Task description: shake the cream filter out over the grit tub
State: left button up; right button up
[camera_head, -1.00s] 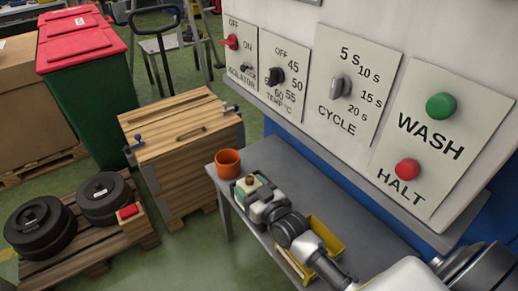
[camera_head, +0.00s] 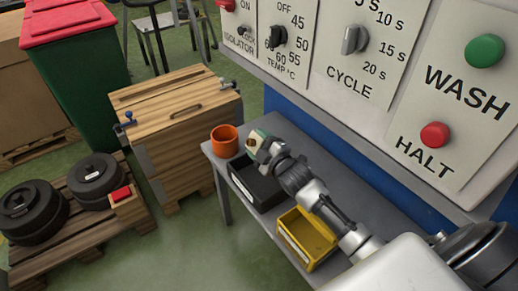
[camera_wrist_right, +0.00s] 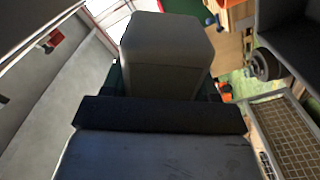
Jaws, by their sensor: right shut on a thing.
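No label reading grit is legible, so I cannot tell for sure which container is the grit tub. My left gripper is not in view.
A black bin (camera_head: 236,182) and a yellow bin (camera_head: 308,238) stand on the grey bench (camera_head: 345,150) below my right arm. The washer panel (camera_head: 400,95) with knobs and buttons rises behind. A wooden crate (camera_head: 175,110) stands left of the bench.

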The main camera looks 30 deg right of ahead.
jog(key=n+b, duration=0.1)
jog(key=n, duration=0.1)
jog(key=n+b, duration=0.1)
jog(key=n, duration=0.1)
jog(key=shift+f, duration=0.3)
jog(key=shift+r+n+p, duration=0.3)
jog(key=shift+n+p, duration=0.15)
jog(key=shift+n, duration=0.55)
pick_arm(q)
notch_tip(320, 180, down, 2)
pick_arm(e)
jog(key=n, duration=0.4)
jog(key=shift+f+n, duration=0.1)
jog(key=shift+n, duration=0.3)
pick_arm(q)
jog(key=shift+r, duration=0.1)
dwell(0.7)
